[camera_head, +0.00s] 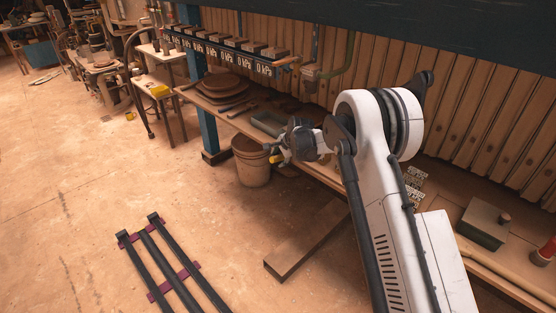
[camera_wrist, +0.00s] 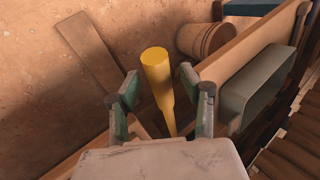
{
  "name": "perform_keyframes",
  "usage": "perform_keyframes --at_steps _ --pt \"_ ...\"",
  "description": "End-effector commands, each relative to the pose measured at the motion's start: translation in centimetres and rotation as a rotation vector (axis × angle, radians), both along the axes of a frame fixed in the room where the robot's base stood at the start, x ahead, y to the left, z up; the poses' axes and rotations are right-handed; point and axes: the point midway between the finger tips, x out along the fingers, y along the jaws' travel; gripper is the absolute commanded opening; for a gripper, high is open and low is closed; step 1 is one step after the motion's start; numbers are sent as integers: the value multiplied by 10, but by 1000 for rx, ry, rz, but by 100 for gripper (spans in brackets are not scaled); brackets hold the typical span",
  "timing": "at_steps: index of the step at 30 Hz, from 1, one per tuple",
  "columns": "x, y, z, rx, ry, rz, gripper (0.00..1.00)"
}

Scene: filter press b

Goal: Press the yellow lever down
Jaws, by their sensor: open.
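The yellow lever (camera_wrist: 157,72) shows in the wrist view as a smooth yellow handle, thick at its far end and narrowing towards my gripper. My gripper (camera_wrist: 160,84) is open. Its two green and dark fingers stand on either side of the lever, with visible gaps, and the thick end reaches beyond the fingertips. The lower end of the lever is hidden behind my gripper's body. In the head view my gripper (camera_head: 282,153) is at the bench edge, with small yellow parts by it; I cannot tell whether these are the lever.
A bucket (camera_head: 251,168) stands on the floor beside the bench, and a wooden plank (camera_head: 308,238) lies nearby. A grey tray (camera_wrist: 257,88) is right of my gripper. A row of small panels (camera_head: 215,50) runs above the bench. Black rails (camera_head: 170,265) lie at front left, with open floor around them.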

Motion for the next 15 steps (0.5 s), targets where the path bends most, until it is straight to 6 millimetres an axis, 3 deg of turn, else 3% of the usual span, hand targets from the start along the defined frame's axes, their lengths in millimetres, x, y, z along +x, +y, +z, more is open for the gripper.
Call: perform_keyframes --at_steps 15 --pt "5 4 -10 0 0 0 38"
